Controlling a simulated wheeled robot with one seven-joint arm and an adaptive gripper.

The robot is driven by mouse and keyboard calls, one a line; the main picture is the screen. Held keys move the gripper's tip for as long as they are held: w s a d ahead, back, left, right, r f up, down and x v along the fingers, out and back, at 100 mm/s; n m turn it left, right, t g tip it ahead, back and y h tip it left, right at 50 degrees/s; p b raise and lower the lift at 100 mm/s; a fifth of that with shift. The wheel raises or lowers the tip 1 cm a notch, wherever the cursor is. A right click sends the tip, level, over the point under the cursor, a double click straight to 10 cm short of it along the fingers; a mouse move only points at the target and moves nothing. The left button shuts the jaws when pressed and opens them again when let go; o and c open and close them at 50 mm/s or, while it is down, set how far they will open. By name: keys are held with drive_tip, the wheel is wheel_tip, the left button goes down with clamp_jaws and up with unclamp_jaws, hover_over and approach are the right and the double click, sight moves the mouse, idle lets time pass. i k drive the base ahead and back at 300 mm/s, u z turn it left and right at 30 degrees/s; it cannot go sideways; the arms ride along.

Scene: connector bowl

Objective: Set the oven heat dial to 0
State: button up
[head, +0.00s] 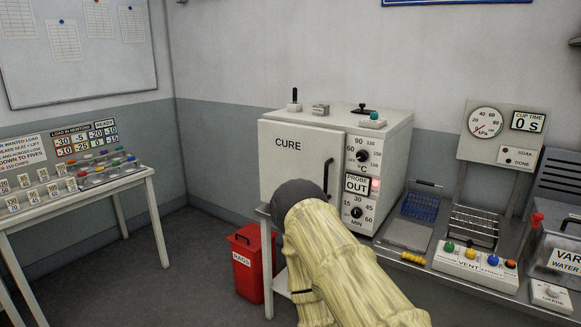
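The oven, a pale cabinet marked CURE (300,170), stands against the back wall with its door shut. Its heat dial (362,156) is the upper black knob on the right front panel, ringed by numbers such as 90 and 110, with °C below. The knob's pointer is too small to read, and I cannot make out a 0. A second dial (356,212), marked MIN, sits lower on the panel. My arm, in a pale yellow sleeve with a dark end, reaches up in front of the oven's lower door. My gripper's fingers do not show.
A lit PROBE OUT display (356,185) sits between the dials. The door handle (328,175) stands out left of them. A red RAGS bin (247,262) is on the floor. The bench at right holds a VENT box (474,263) and rack; a table (75,198) stands left.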

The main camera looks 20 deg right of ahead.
sight(362, 155)
drive_tip(key=u, duration=0.1)
drive_tip(key=k, duration=0.3)
drive_tip(key=u, duration=0.5)
drive_tip(key=i, duration=1.4)
drive_tip(key=z, duration=1.55)
drive_tip(key=i, duration=0.9)
drive_tip(key=z, duration=0.95)
